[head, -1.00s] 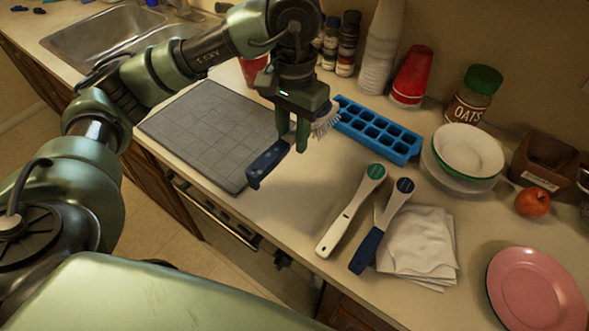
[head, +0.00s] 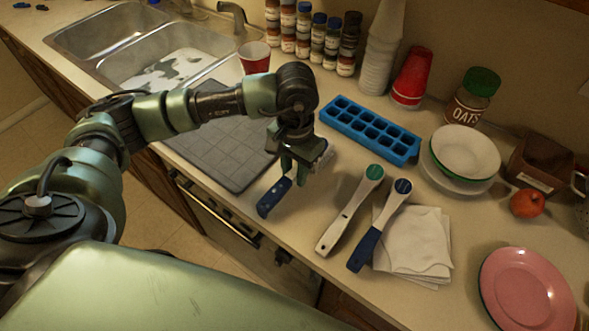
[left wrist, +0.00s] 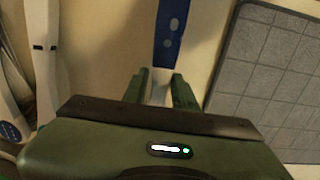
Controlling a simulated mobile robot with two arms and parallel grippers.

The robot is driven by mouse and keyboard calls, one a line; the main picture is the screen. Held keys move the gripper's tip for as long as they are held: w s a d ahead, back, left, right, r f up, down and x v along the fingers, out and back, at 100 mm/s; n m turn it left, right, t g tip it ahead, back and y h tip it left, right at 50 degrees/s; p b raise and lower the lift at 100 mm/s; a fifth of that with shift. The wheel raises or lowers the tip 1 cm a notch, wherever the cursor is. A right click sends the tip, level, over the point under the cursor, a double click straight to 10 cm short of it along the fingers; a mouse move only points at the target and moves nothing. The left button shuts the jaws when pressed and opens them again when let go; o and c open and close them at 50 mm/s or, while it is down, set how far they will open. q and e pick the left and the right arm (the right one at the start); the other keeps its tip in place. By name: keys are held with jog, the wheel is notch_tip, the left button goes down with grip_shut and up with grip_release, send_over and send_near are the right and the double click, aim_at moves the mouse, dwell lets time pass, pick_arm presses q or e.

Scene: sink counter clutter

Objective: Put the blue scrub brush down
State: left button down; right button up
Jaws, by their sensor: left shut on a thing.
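The blue scrub brush (head: 274,197) has a dark blue handle and pale bristles. My left gripper (head: 290,178) is shut on it, and the handle sticks out toward the counter's front edge. The brush is at or close above the counter, just right of the grey mat; I cannot tell whether it touches. In the left wrist view the blue handle (left wrist: 169,35) extends beyond the fingers (left wrist: 160,88), which close on its pale neck. The bristle end is mostly hidden by the gripper. My right gripper is not in view.
A grey mat (head: 215,150) lies to the left. A blue ice tray (head: 370,132) is behind. White-handled (head: 350,212) and blue-handled (head: 380,228) utensils and white napkins (head: 418,245) lie to the right. A red cup (head: 254,58) stands near the sink (head: 150,45). Counter between brush and utensils is bare.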

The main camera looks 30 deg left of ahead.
aim_at(295, 170)
pick_arm(q)
jog(key=shift+f+b, duration=0.2)
jog(key=shift+b, duration=0.1)
jog(key=c, duration=1.1)
grip_release()
jog(key=shift+r, duration=0.1)
jog(key=shift+r+p, duration=0.25)
jog(key=shift+p, duration=0.2)
notch_tip(295, 170, up, 12)
jog(key=b, duration=0.2)
jog(key=shift+b, duration=0.3)
jog(key=shift+w+f, duration=0.1)
jog(key=shift+f, duration=0.05)
